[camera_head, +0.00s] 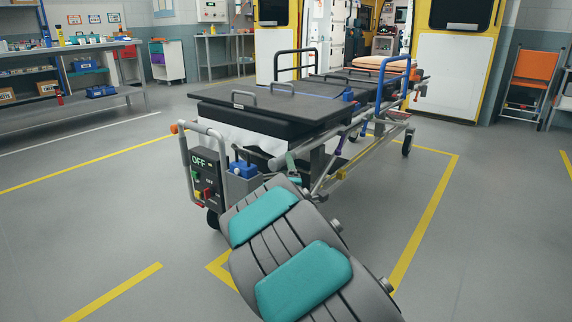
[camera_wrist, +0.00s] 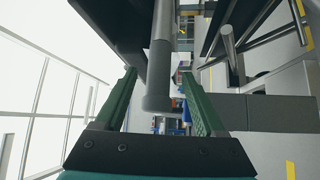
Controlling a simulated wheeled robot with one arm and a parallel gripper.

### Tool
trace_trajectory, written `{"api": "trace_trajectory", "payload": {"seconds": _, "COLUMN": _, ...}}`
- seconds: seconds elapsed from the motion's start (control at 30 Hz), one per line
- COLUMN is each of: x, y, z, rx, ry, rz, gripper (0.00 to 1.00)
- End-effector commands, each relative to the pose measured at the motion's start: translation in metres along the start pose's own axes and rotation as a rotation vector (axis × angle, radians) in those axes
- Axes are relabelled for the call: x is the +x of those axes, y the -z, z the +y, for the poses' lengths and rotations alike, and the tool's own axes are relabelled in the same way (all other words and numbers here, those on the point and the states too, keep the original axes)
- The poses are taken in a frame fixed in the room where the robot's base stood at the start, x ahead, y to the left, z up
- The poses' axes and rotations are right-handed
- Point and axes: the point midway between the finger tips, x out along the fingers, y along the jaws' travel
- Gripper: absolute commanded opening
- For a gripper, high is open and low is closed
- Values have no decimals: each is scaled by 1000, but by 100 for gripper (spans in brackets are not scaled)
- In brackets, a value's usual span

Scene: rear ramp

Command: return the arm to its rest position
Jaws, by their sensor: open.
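My arm, grey with teal pads, reaches from the bottom of the head view to the near end of a wheeled stretcher (camera_head: 265,118). My gripper (camera_wrist: 159,75) shows in the wrist view with two green fingers spread apart. A grey bent tube (camera_wrist: 160,88) shows in the gap between them; I cannot tell whether it touches either finger, and neither finger is closed on it. In the head view my gripper is mostly hidden behind the arm, near the stretcher's lower frame. A control box marked OFF (camera_head: 205,178) stands at the stretcher's near left corner.
A blue box (camera_head: 243,169) sits beside the control box. The open ambulance (camera_head: 455,75) is behind the stretcher. A workbench (camera_head: 80,48) with shelves lines the left wall, and an orange folding chair (camera_head: 537,68) stands at the right. The floor (camera_head: 90,220) at left is clear.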

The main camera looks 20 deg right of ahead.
Motion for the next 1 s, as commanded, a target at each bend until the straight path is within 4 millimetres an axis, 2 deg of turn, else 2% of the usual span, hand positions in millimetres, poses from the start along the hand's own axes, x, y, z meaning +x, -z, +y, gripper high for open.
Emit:
{"api": "trace_trajectory", "payload": {"seconds": 0.4, "x": -2, "y": -1, "z": 2, "rx": 9, "ry": 8, "rz": -6, "gripper": 72}}
{"api": "trace_trajectory", "payload": {"seconds": 0.57, "x": -14, "y": -14, "z": 9, "rx": 94, "ry": 99, "rz": -76, "gripper": 72}}
{"api": "trace_trajectory", "payload": {"seconds": 0.67, "x": -33, "y": -27, "z": 14, "rx": 202, "ry": 207, "rz": -162, "gripper": 72}}
{"api": "trace_trajectory", "payload": {"seconds": 0.77, "x": -63, "y": -37, "z": 13, "rx": 325, "ry": 333, "rz": -263, "gripper": 72}}
{"api": "trace_trajectory", "payload": {"seconds": 0.87, "x": -100, "y": -43, "z": 9, "rx": 444, "ry": 458, "rz": -368, "gripper": 72}}
{"api": "trace_trajectory", "payload": {"seconds": 1.0, "x": -162, "y": -43, "z": 6, "rx": 599, "ry": 630, "rz": -517, "gripper": 72}}
